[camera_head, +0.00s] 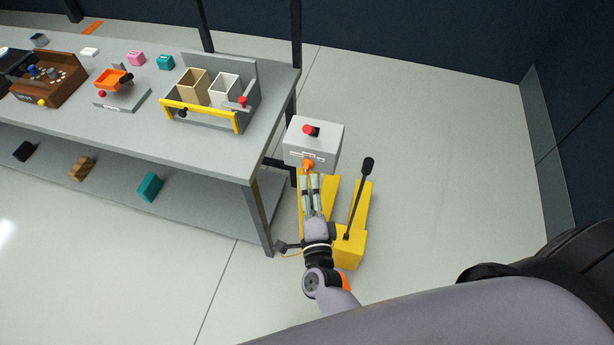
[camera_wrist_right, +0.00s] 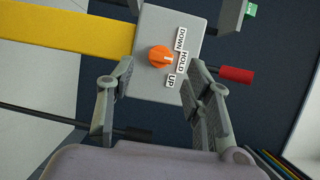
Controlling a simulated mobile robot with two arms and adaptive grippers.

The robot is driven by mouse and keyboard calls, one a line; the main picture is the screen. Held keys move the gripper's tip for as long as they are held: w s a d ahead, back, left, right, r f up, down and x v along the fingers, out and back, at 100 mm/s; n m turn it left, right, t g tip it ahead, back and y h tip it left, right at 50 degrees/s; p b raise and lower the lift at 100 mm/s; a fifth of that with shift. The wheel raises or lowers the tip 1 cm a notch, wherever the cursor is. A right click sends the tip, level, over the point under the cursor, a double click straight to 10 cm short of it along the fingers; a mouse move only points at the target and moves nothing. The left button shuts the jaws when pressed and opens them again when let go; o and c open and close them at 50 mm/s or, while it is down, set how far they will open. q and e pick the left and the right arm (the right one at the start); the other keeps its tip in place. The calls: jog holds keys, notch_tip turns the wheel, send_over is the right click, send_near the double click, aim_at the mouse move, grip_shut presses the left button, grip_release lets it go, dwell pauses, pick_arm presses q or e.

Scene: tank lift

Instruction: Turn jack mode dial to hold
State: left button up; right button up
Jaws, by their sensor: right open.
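The orange mode dial (camera_head: 308,165) is on the front of a grey control box (camera_head: 325,137) on the yellow jack (camera_head: 349,253). In the right wrist view the dial (camera_wrist_right: 162,56) sits beside DOWN, HOLD and UP labels (camera_wrist_right: 182,60). A pale mark on it faces the labels, roughly toward HOLD. My right gripper (camera_head: 311,180) is open in front of the dial. In the wrist view its fingers (camera_wrist_right: 159,76) stand on either side of the dial, with visible gaps. I cannot tell its exact distance. My left gripper is out of view.
A black-gripped lever (camera_head: 368,165) rises from the jack, right of my arm. A grey workbench (camera_head: 220,155) with trays and blocks stands close on the left. Floor to the right is clear.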

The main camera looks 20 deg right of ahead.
jog(key=v, duration=0.7)
dwell(0.3)
jog(key=s+a+f+n+g+y+b, duration=0.1)
jog(key=s+f+n+g+y, duration=0.3)
jog(key=f, duration=0.6)
jog(key=s+f+n+g+b, duration=0.1)
jog(key=s+f+n, duration=0.2)
jog(key=f+n, duration=0.45)
jog(key=s+a+f+n+g+y+b, duration=0.1)
jog(key=s+f+n+g+y, duration=0.15)
jog(key=f, duration=0.85)
jog(key=s+d+f+n+g+h, duration=0.1)
jog(key=s+d+f+n+g, duration=0.2)
jog(key=s, duration=0.4)
jog(key=s+d+f+n+g, duration=0.3)
jog(key=s+d+f, duration=0.2)
jog(key=s+f, duration=0.2)
jog(key=s+d+f+n+g+h+b, duration=0.1)
jog(key=s+d+f+n+g, duration=0.1)
jog(key=s, duration=0.5)
notch_tip(320, 180, down, 3)
jog(key=d+g, duration=0.1)
jog(key=d, duration=0.1)
jog(key=shift+s+d+f+n+h, duration=0.25)
jog(key=shift+s+d+n+h, duration=0.05)
jog(key=shift+d+n+h, duration=0.1)
